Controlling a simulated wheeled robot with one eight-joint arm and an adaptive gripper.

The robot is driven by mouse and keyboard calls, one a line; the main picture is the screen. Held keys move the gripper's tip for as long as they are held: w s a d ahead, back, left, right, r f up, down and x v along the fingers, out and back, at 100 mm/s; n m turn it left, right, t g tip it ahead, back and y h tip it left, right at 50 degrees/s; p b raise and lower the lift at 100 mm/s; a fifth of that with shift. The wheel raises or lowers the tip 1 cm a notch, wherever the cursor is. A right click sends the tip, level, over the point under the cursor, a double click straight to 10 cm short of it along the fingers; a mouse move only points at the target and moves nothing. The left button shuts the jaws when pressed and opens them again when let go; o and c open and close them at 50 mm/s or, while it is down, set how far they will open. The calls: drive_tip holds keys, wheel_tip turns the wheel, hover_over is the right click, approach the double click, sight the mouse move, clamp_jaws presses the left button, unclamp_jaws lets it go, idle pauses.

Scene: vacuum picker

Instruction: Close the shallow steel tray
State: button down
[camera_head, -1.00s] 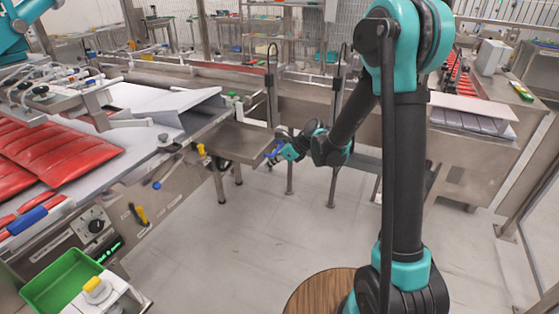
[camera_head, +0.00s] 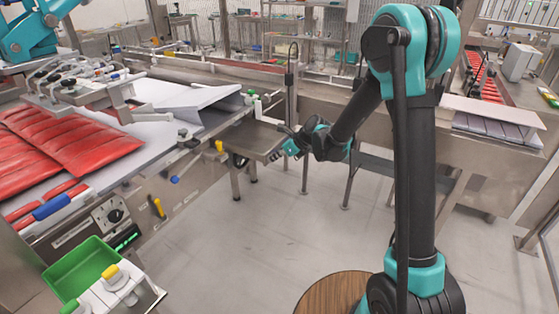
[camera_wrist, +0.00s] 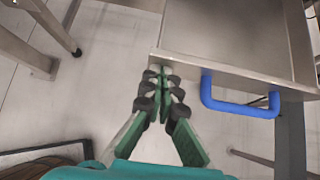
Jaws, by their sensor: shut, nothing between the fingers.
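The shallow steel tray (camera_head: 252,139) sticks out from the bench in the middle of the head view. In the wrist view, the tray (camera_wrist: 235,35) fills the upper right, and its blue handle (camera_wrist: 240,108) hangs on the front edge. My gripper (camera_wrist: 164,76) is shut and empty. Its fingertips are at the tray's front edge near the left corner, to the left of the handle. I cannot tell whether they touch it. In the head view, my gripper (camera_head: 285,150) is beside the tray's right end, and the handle is mostly hidden there.
The bench at left carries red packs (camera_head: 75,140) and a white sloped cover (camera_head: 195,103). A green bin (camera_head: 82,270) is at lower left. Metal legs stand under the tray and behind my arm. The floor (camera_head: 240,235) in front is clear.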

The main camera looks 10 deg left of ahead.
drive_tip(key=w+a, duration=0.3)
drive_tip(key=a, duration=0.5)
drive_tip(key=w+a, duration=0.3)
drive_tip(key=a, duration=0.6)
drive_tip(key=w+a, duration=0.3)
drive_tip(key=a, duration=0.5)
drive_tip(key=shift+w+a, duration=0.1)
drive_tip(key=shift+a, duration=0.05)
drive_tip(key=shift+w+a+r, duration=0.1)
drive_tip(key=shift+w+a, duration=0.05)
drive_tip(key=shift+a, duration=0.25)
